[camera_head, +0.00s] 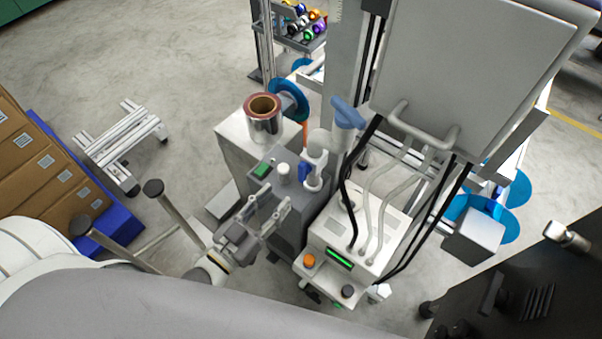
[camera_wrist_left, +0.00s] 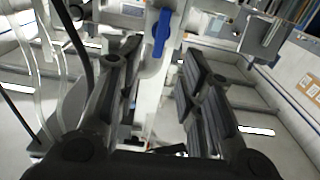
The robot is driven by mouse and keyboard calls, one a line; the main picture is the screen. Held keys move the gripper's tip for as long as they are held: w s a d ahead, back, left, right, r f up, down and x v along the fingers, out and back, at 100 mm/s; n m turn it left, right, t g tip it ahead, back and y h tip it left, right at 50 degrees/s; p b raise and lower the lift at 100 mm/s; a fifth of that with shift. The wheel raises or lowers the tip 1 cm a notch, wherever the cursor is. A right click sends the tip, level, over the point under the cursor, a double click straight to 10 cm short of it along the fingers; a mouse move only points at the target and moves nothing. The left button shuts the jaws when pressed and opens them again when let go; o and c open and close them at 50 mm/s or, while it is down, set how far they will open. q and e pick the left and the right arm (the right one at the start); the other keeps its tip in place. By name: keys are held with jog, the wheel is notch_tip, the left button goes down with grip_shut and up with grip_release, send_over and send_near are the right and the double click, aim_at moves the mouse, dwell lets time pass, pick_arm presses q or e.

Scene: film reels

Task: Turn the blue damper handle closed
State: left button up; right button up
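My right gripper is not in view.
A white box with hoses and an orange button (camera_head: 309,261) stands to the right of the gripper. A green button (camera_head: 262,170) and a white knob (camera_head: 283,170) sit near the fingers.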

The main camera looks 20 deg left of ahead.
aim_at(300, 173)
pick_arm(q)
jog(key=x, duration=0.8)
jog(key=shift+w, duration=0.1)
jog(key=shift+w+d+f+p, duration=0.1)
jog(key=shift+w+d+p, duration=0.2)
jog(key=shift+w, duration=0.25)
grip_shut()
